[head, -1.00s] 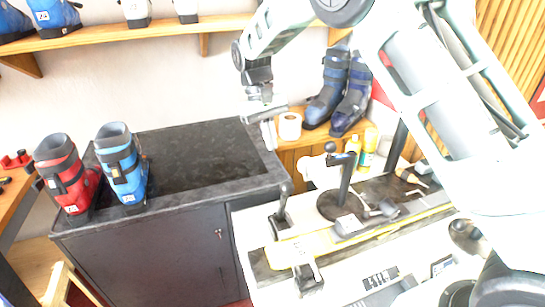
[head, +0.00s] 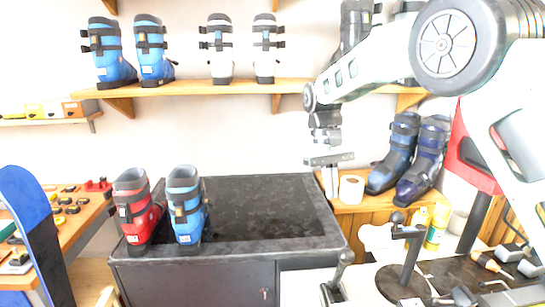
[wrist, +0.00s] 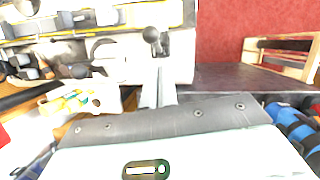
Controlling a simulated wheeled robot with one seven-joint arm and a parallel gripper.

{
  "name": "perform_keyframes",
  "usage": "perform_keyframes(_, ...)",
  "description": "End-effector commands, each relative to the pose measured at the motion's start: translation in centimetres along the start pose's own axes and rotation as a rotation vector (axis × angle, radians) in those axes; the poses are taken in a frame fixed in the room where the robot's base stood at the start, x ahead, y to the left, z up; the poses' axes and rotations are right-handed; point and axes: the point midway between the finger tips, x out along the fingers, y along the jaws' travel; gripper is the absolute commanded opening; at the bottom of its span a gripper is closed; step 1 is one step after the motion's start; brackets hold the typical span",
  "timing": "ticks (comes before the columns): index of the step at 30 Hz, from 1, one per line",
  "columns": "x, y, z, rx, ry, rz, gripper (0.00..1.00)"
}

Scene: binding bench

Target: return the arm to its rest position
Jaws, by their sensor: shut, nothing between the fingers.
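My gripper (head: 329,161) hangs in the air at the end of my white arm, in front of the pale wall in the head view. It is shut and nothing shows between its fingers. It appears just above and left of the paper roll (head: 351,189), clear of the dark bench top (head: 265,205).
A red boot (head: 137,208) and a blue boot (head: 186,205) stand on the dark bench's left end. Dark blue boots (head: 397,155) and yellow bottles (head: 437,228) are at the right. A wooden shelf (head: 230,86) holds more boots above. A blue ski or board (head: 27,225) stands left.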

Motion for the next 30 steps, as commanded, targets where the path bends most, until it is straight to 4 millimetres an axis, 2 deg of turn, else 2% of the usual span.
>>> perform_keyframes(5,2.3,-4.5,4.9,-0.111,0.062,-0.058,0.00)
perform_keyframes(9,4.9,-8.2,10.2,-0.218,0.127,-0.087,0.00)
perform_keyframes(15,10.1,-11.4,18.7,-0.365,0.220,-0.084,0.00)
perform_keyframes(18,13.0,-11.8,22.5,-0.428,0.263,-0.066,0.00)
perform_keyframes(22,16.1,-11.5,26.1,-0.487,0.307,-0.038,0.00)
perform_keyframes(26,17.8,-11.0,27.8,-0.517,0.332,-0.019,0.00)
perform_keyframes(30,18.3,-10.8,28.3,-0.526,0.341,-0.014,0.00)
